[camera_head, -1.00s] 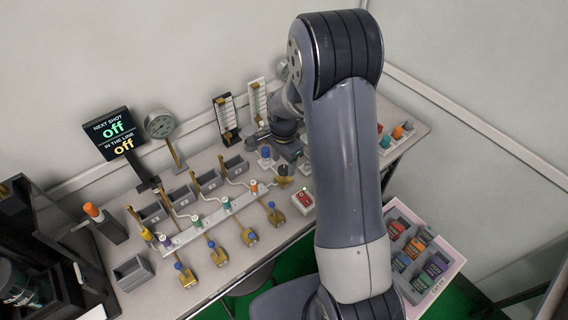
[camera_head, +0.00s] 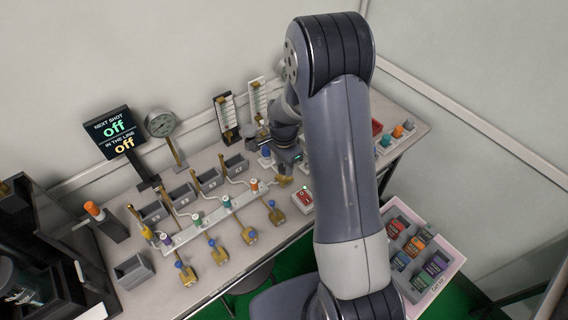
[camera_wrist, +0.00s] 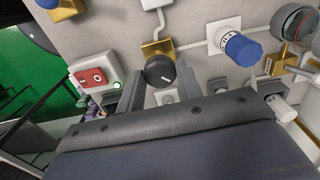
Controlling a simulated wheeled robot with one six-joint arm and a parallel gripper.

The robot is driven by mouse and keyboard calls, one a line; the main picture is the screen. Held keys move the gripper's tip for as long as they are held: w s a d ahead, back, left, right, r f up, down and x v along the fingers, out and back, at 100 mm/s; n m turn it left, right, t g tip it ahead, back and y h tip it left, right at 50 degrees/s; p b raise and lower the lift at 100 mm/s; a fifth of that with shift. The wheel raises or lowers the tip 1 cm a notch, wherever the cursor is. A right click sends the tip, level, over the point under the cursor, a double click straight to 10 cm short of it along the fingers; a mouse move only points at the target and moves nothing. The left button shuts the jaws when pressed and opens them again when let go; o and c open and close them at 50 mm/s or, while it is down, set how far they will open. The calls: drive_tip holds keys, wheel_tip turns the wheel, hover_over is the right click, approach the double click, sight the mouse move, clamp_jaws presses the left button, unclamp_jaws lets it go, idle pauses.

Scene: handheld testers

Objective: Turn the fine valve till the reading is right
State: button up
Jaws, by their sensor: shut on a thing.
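In the wrist view a black knob (camera_wrist: 158,70) with a white pointer line sits between the fingers of my gripper (camera_wrist: 160,86). It stands by a brass body (camera_wrist: 158,47). The fingers are shut on the knob's sides. In the head view my gripper (camera_head: 286,163) is over the brass fitting (camera_head: 284,181) at the manifold's right end, and hides the knob. Two upright scaled tubes, one on a black base (camera_head: 228,115) and one white (camera_head: 258,98), stand behind. A round gauge (camera_head: 161,124) is too small to read. A display (camera_head: 113,131) shows "off" twice.
A blue knob with a scaled white collar (camera_wrist: 241,48) is close right of my gripper in the wrist view. A red-faced switch box (camera_wrist: 95,76) is close left. Several blue-topped brass valves (camera_head: 249,235) line the front. A cartridge tray (camera_head: 440,268) is at the right.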

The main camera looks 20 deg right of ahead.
sight(284, 167)
drive_tip(key=shift+c, duration=0.7)
drive_tip(key=shift+f+m+b, duration=0.15)
drive_tip(key=shift+m+b, duration=0.75)
drive_tip(key=shift+m, duration=0.1)
drive_tip(key=m+b, duration=0.1)
drive_tip(key=m, duration=0.2)
drive_tip(key=o, duration=1)
wheel_tip(284, 167, up, 11)
